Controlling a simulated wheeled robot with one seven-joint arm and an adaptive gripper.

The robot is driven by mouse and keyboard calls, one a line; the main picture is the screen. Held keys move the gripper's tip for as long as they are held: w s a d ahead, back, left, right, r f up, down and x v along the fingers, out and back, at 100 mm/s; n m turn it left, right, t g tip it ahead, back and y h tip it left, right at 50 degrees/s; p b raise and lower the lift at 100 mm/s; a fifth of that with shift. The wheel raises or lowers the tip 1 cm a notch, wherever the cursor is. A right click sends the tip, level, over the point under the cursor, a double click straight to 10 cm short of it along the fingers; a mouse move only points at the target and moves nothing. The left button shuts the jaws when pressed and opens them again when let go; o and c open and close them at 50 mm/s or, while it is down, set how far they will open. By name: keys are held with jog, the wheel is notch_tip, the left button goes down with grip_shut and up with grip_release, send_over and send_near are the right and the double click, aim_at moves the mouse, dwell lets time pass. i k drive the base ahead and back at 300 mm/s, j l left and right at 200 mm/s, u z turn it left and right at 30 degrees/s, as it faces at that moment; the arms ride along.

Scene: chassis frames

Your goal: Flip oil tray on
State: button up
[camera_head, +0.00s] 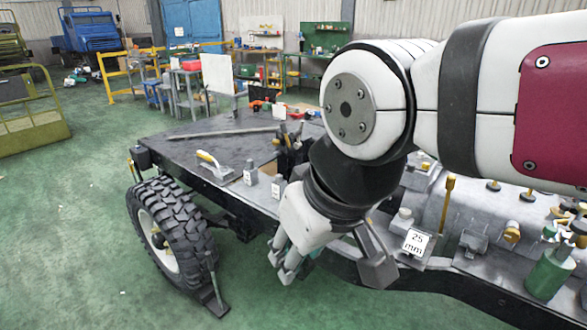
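My gripper (328,264) hangs at the front edge of the dark chassis (200,145), pointing down. Its two fingers are spread wide apart, and I see nothing held between them. I cannot tell for sure which thing is the oil tray. A broad grey metal piece with brass fittings (468,208) lies on the chassis to the right of my gripper and may be it. My arm hides part of this piece and the middle of the chassis.
A trowel-like tool (214,165) and small grey weights (250,175) lie on the chassis. A block marked 25 mm (416,242) sits right of my gripper. A green bottle (549,274) stands at far right. A large wheel (170,232) is at left. Green floor lies clear in front.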

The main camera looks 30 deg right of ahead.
aim_at(473, 242)
jog(key=z, duration=1.85)
jog(key=i, duration=0.15)
